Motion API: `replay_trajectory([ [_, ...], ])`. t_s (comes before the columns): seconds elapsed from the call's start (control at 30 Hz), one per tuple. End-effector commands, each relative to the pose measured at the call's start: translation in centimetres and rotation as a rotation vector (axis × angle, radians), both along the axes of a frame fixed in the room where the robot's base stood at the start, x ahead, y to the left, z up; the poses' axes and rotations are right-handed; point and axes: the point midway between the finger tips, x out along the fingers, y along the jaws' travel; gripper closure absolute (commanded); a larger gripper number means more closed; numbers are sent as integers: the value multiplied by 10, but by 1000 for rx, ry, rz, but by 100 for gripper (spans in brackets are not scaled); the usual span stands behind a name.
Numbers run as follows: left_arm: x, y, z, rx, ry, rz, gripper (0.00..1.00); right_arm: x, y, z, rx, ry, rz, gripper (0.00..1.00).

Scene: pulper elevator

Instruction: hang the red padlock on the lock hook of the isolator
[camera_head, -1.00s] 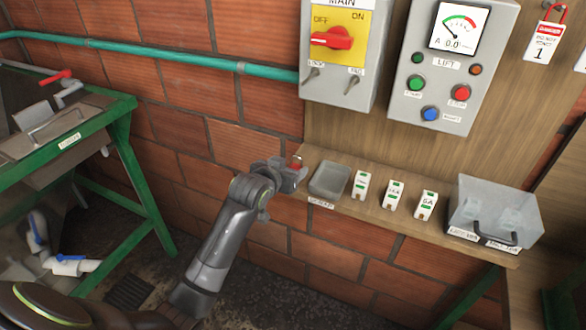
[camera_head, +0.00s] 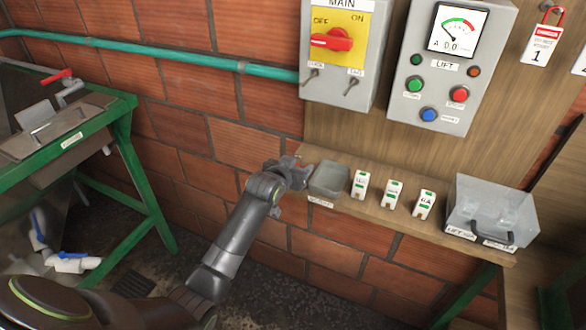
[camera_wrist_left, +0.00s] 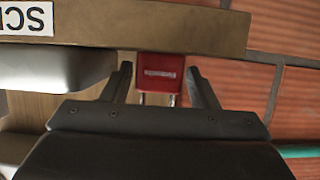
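The red padlock (camera_wrist_left: 160,72) sits at the shelf edge in the left wrist view, its shackle pointing toward my gripper's palm. My left gripper (camera_wrist_left: 160,80) is open, with a finger on each side of the padlock and narrow gaps between. In the head view my left gripper (camera_head: 300,170) is at the shelf's left end and mostly hides the padlock. The isolator (camera_head: 341,50) is a grey box with a yellow plate and red handle turned toward OFF. Its lock hook (camera_head: 311,77) is at the lower left, empty. My right gripper is not in view.
A grey tray (camera_head: 328,180) lies just right of my gripper on the wooden shelf (camera_head: 385,222), then several small labelled blocks and a clear box (camera_head: 493,208). The lift panel (camera_head: 450,70) hangs right of the isolator. Space between shelf and isolator is clear.

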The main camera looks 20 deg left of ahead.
Motion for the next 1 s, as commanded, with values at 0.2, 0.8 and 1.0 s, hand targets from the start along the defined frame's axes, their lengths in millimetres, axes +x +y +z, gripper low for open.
replay_trajectory([
  [0.2,0,0,0,0,1,0,76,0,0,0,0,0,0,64],
  [0.8,1,0,43,1,-8,0,87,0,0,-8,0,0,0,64],
  [1.0,0,0,81,2,-6,-1,87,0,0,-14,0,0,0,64],
])
